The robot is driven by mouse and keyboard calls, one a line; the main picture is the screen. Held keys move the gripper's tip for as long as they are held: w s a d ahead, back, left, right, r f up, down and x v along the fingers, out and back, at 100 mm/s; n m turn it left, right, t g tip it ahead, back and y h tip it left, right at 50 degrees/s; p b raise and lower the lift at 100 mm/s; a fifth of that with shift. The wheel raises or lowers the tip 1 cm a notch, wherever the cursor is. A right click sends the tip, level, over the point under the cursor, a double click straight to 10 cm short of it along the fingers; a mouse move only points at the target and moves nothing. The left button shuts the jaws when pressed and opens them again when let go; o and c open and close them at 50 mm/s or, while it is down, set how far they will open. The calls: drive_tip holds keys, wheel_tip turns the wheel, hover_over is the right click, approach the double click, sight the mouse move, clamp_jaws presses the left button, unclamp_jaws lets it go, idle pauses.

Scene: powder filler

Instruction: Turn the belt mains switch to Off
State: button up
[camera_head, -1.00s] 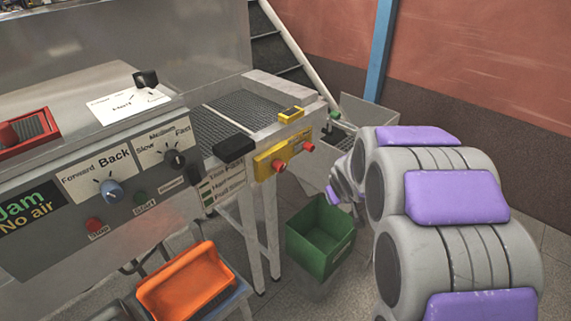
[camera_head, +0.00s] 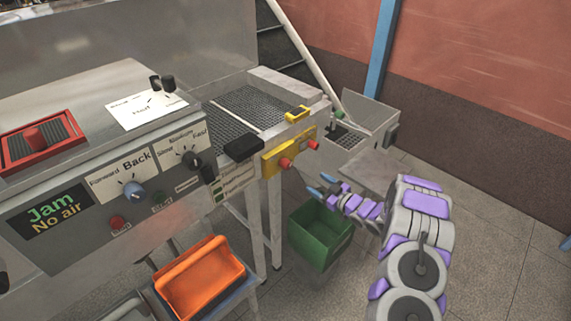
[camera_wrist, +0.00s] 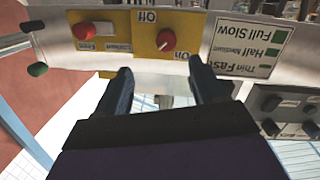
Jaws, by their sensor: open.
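The belt mains switch is a red knob (camera_wrist: 166,40) on a yellow plate with "Off" and "On" labels, seen upside down in the wrist view. I cannot tell clearly which label it points to. In the head view it is the left red knob (camera_head: 285,163) on the yellow panel (camera_head: 270,167). My gripper (camera_head: 322,184) is below and to the right of it, apart from it. In the wrist view my gripper (camera_wrist: 165,85) is open and empty, its two dark fingers pointing toward the plate, with the knob beyond the gap.
A second red knob (camera_wrist: 82,30) sits beside the switch on its own yellow plate. A green bin (camera_head: 318,238) stands on the floor below the panel. A black box (camera_head: 243,149) juts out at the conveyor's edge. Floor at the lower right is clear apart from my arm.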

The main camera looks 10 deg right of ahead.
drive_tip(key=s, duration=0.1)
drive_tip(key=y, duration=0.2)
approach(289, 167)
drive_tip(key=s+a+x, duration=0.1)
drive_tip(key=x, duration=0.3)
drive_tip(key=w, duration=0.2)
drive_tip(key=w+a+b, duration=0.1)
drive_tip(key=w, duration=0.2)
drive_tip(key=shift+w+a+f, duration=0.2)
drive_tip(key=shift+w+a, duration=0.05)
drive_tip(key=shift+w, duration=0.05)
drive_tip(key=shift+w+a, duration=0.35)
drive_tip(key=shift+a, duration=0.75)
drive_tip(key=shift+d, duration=0.65)
drive_tip(key=c, duration=0.5)
drive_tip(key=shift+a+r, duration=0.15)
drive_tip(key=shift+a, duration=0.1)
drive_tip(key=c, duration=0.5)
